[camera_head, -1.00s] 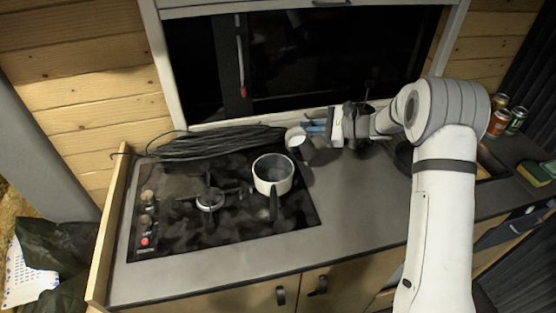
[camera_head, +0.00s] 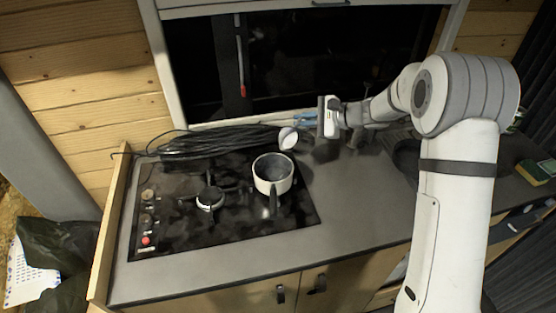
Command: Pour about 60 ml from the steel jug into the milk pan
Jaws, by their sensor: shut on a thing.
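The milk pan (camera_head: 262,183) is white with a dark inside and a dark handle pointing to the front. It stands on the right part of the black hob. The steel jug (camera_head: 288,139) is small and is held just behind and slightly right of the pan. It looks tilted towards the left, apart from the pan's rim. My gripper (camera_head: 302,121) reaches in from the right and is shut on the jug, its blue fingers partly showing above it. The jug's contents, and any stream from it, cannot be made out.
A coil of black cable (camera_head: 215,142) lies along the back of the hob (camera_head: 165,228), close to the jug. A burner (camera_head: 210,197) stands left of the pan. The grey counter (camera_head: 350,205) right of the hob is clear. A green and yellow sponge (camera_head: 535,172) lies at the far right.

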